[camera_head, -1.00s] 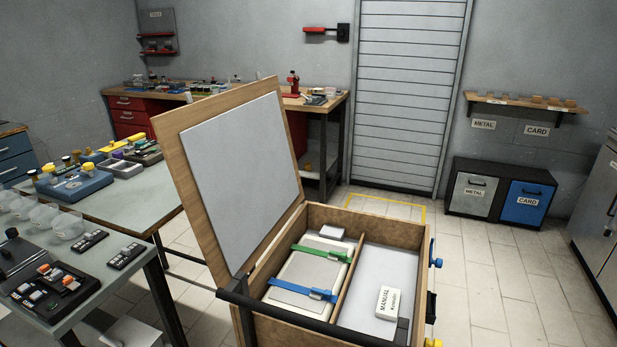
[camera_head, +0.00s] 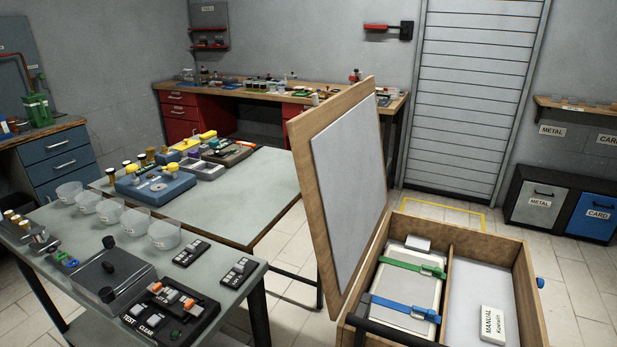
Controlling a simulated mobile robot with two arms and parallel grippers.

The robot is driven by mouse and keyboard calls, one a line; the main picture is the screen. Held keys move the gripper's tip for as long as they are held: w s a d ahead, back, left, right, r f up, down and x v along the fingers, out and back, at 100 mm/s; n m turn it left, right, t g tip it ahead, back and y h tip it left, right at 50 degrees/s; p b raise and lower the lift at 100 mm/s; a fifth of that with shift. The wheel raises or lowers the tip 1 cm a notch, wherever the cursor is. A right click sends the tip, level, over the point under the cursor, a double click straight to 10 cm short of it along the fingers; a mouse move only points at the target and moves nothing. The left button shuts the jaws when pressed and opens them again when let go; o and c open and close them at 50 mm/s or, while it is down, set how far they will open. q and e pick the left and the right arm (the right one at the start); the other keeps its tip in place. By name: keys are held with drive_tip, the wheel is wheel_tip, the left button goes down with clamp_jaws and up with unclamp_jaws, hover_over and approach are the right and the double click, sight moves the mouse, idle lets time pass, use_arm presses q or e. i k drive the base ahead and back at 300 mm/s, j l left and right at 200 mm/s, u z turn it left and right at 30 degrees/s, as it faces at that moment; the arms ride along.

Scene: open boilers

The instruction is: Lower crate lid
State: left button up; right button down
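The wooden crate (camera_head: 528,296) stands at the lower right, cut off by the bottom edge of the view. Its lid (camera_head: 302,190) is open and stands upright on the left side, leaning slightly outward, with a grey panel (camera_head: 350,180) on its inner face. Inside the left compartment a pale case (camera_head: 405,285) lies under a green strap (camera_head: 412,264) and a blue strap (camera_head: 400,307). The right compartment holds a white manual (camera_head: 492,325). Neither of my grippers shows in the view.
A table (camera_head: 225,305) with a control panel and clear bowls stands left of the crate. Behind it is another table (camera_head: 265,195) with blue and yellow devices. A workbench (camera_head: 390,104) runs along the back wall. Tiled floor is free right of the crate.

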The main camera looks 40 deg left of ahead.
sight(337, 145)
drive_tip(key=k+j, duration=0.1)
drive_tip(key=j, duration=0.4)
drive_tip(key=k+j, duration=0.1)
drive_tip(key=j, duration=0.35)
drive_tip(key=k+j, duration=0.1)
drive_tip(key=j, duration=0.4)
drive_tip(key=k+j, duration=0.15)
drive_tip(key=j, duration=0.35)
drive_tip(key=k+j, duration=0.1)
drive_tip(key=j, duration=0.35)
drive_tip(key=l, duration=0.35)
drive_tip(key=i+l, duration=0.1)
drive_tip(key=l, duration=0.2)
